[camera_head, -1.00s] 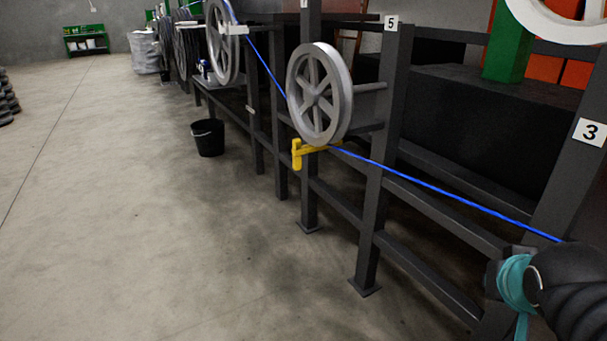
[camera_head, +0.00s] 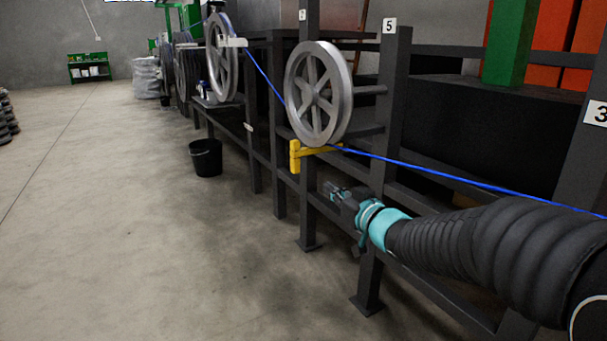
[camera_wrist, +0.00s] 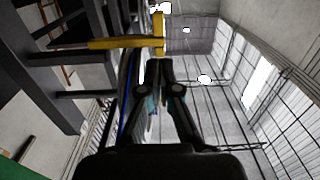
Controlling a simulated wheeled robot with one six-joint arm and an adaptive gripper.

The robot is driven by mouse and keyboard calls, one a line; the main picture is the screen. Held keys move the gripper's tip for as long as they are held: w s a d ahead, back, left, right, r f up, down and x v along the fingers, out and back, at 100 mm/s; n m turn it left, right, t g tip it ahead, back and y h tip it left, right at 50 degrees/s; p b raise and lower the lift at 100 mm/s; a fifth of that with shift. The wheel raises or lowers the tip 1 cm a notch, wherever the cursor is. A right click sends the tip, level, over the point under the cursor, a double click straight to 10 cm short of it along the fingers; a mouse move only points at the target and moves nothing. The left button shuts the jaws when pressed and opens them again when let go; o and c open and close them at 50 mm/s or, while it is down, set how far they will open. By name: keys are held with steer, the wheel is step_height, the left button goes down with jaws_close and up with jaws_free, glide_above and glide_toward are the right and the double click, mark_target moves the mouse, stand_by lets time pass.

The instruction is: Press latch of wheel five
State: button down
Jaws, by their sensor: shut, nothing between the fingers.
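Wheel five (camera_head: 319,93) is a grey spoked wheel on the dark frame beside the post marked 5 (camera_head: 389,25). Its yellow latch (camera_head: 296,156) sits at the wheel's lower edge and stands out from the frame. The blue cable (camera_head: 450,178) runs under the wheel, past the latch, and off to the right. My gripper (camera_head: 334,188) is shut and empty, below and slightly right of the latch, apart from it. In the wrist view, the yellow latch (camera_wrist: 125,43) shows beyond the shut fingers (camera_wrist: 160,66), and the wheel is largely edge-on or hidden.
A black bucket (camera_head: 206,158) stands on the floor to the left. Dark frame posts and rails lie close behind my gripper.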

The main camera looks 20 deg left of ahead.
mark_target(297, 166)
steer(key=x, duration=1.4)
stand_by(0.4)
